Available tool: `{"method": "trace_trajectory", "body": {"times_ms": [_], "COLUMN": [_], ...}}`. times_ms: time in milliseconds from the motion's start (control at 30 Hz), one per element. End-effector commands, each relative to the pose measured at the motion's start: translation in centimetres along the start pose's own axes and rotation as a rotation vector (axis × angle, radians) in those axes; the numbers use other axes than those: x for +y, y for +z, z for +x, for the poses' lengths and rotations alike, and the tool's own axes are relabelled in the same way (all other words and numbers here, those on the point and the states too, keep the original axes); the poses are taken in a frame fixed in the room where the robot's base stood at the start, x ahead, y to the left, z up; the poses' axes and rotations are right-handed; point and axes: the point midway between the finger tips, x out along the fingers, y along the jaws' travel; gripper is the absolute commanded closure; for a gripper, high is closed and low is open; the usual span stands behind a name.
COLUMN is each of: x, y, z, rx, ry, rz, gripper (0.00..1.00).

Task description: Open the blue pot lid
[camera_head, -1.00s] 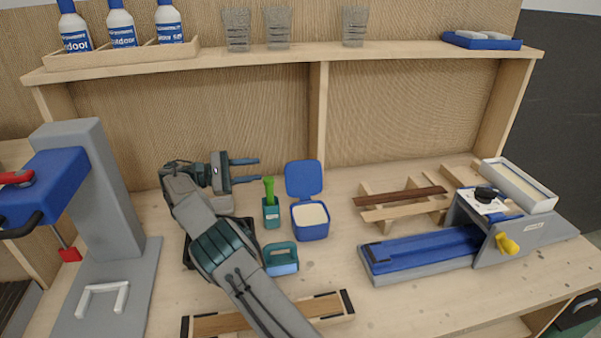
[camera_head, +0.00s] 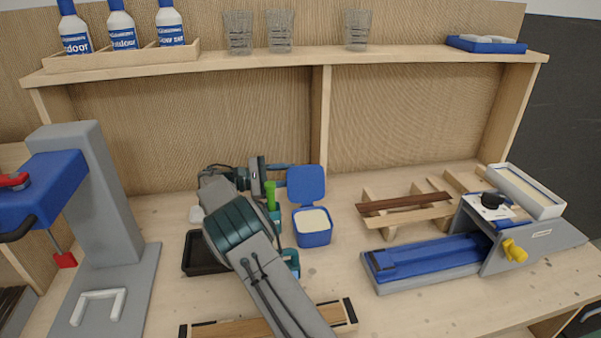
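The blue pot (camera_head: 312,238) stands on the workbench, right of my arm, with a pale filling showing inside. Its blue lid (camera_head: 306,184) stands upright at the back of the pot, hinged open. My gripper (camera_head: 286,175) is just left of the lid, with its blue fingers pointing right toward the lid's left edge. I cannot tell whether the fingertips touch the lid. The fingers overlap in this view, so their gap is not clear.
A green-handled tool in a holder (camera_head: 270,195) is close beside my gripper. My arm partly hides a black tray (camera_head: 197,254) and a teal-handled block (camera_head: 292,262). Wooden slats (camera_head: 405,205) and a blue-bedded machine (camera_head: 430,258) stand right. A shelf (camera_head: 390,52) spans above.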

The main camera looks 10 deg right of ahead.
Motion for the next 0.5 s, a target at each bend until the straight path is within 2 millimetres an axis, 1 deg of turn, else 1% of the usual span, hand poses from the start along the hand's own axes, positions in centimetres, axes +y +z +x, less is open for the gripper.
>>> {"method": "trace_trajectory", "body": {"times_ms": [33, 200, 333, 500], "x": [0.1, 0.0, 0.0, 0.0], "y": [0.2, 0.1, 0.1, 0.0], "z": [1.1, 3.3, 4.1, 4.3], "rx": [-0.003, -0.001, 0.000, 0.000], "ry": [-0.003, 0.000, 0.000, 0.001], "rz": [-0.002, -0.002, -0.001, 0.000], "gripper": [0.67, 0.67, 0.67, 0.67]}}
